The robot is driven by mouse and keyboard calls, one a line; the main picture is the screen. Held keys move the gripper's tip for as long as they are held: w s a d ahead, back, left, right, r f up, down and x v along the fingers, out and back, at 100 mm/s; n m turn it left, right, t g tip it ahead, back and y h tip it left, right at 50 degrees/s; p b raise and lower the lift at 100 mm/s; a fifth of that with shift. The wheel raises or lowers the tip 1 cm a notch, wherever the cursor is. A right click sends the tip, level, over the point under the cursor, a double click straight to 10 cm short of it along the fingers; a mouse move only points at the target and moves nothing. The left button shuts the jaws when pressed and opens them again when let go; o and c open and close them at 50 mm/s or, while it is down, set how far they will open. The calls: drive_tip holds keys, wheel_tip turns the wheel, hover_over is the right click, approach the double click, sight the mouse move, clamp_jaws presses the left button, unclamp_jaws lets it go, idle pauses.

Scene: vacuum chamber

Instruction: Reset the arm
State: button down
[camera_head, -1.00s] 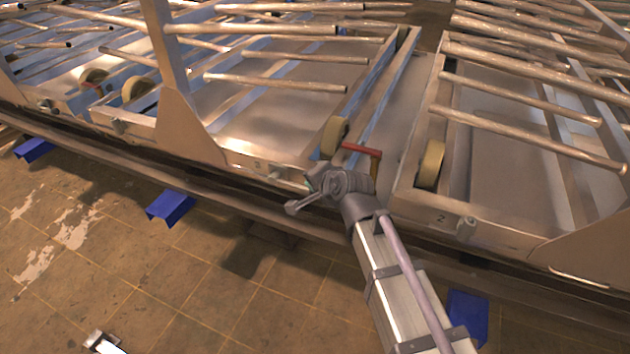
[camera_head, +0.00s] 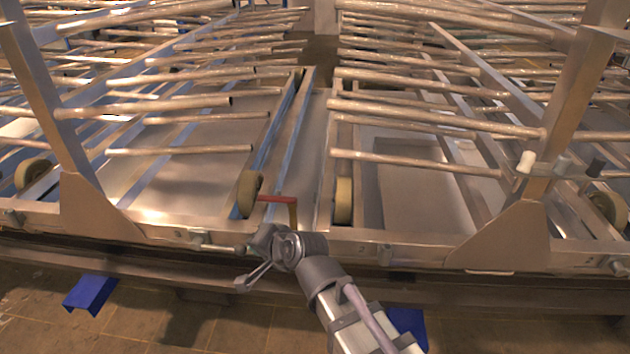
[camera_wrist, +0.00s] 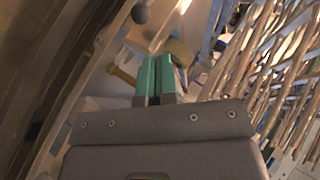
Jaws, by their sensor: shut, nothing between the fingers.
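My gripper (camera_wrist: 156,60) shows in the wrist view as two teal fingers lying side by side, shut and empty. They point toward the metal frame, near a tan roller (camera_wrist: 181,52) and a brass-coloured peg (camera_wrist: 122,75); I cannot tell whether they touch anything. In the head view my arm reaches up from the bottom, its wrist in front of the front rail (camera_head: 350,247) of the racks. The fingers cannot be made out there. A red-handled bar (camera_head: 276,198) stands just behind the wrist, beside a tan wheel (camera_head: 249,193).
Racks with long metal rods (camera_head: 185,104) fill both sides, with a narrow gap between them. Another tan wheel (camera_head: 343,200) is right of the gap. Upright posts (camera_head: 40,95) with wide feet stand left and right (camera_head: 565,110). Blue brackets (camera_head: 90,293) sit low by the floor.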

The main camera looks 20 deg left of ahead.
drive_tip(key=s+d+f+n+g+h, duration=0.1)
drive_tip(key=d+f+n+g+h, duration=0.1)
drive_tip(key=d+f+n+h, duration=0.5)
drive_tip(key=w+d+m+g+h, duration=0.1)
drive_tip(key=w+d+m+h, duration=0.15)
drive_tip(key=d, duration=1.85)
drive_tip(key=w+d+m+g+h, duration=0.1)
drive_tip(key=w+d+m, duration=0.25)
drive_tip(key=d, duration=1.75)
wheel_tip(320, 180, up, 24)
drive_tip(key=p, duration=2.4)
drive_tip(key=shift+s+f+m, duration=0.2)
drive_tip(key=shift+s+m, duration=0.15)
drive_tip(key=shift+m, duration=0.05)
